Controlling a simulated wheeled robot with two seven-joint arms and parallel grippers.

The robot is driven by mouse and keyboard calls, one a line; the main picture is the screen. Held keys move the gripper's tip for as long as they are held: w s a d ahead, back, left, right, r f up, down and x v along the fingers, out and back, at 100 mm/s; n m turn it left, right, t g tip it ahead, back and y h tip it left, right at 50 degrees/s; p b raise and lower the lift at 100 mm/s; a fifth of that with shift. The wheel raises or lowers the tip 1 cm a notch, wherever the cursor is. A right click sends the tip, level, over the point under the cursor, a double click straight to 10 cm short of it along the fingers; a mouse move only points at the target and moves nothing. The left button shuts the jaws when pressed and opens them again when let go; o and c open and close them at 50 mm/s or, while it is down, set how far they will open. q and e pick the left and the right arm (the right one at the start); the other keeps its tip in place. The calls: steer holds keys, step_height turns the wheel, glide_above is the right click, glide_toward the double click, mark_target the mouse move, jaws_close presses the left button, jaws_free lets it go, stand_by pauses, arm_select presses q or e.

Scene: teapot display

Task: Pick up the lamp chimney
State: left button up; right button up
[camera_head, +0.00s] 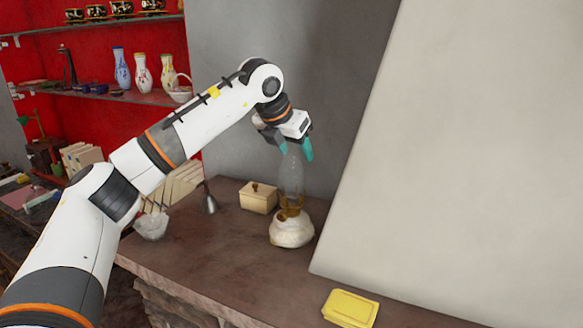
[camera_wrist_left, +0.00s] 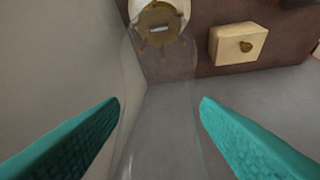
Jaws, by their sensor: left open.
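The lamp chimney (camera_head: 291,175) is a clear glass tube standing upright on the brass burner of a white, round lamp base (camera_head: 291,231) on the counter. In the left wrist view the glass chimney (camera_wrist_left: 160,110) shows faintly between the two teal fingers, with the brass burner (camera_wrist_left: 158,25) at the top. My left gripper (camera_head: 296,150) is open at the chimney's top end, with its fingers on either side of the glass. In the left wrist view my left gripper (camera_wrist_left: 160,105) shows a gap at each finger. My right gripper is not in view.
A cream box (camera_head: 258,198) with a knob stands left of the lamp. A grey bell-shaped object (camera_head: 210,203) and a white bowl (camera_head: 151,226) are farther left. A yellow box (camera_head: 350,308) lies at the front. A large pale slanted panel (camera_head: 460,150) rises at right.

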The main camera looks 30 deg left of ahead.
arm_select(q)
jaws_close()
stand_by(0.3)
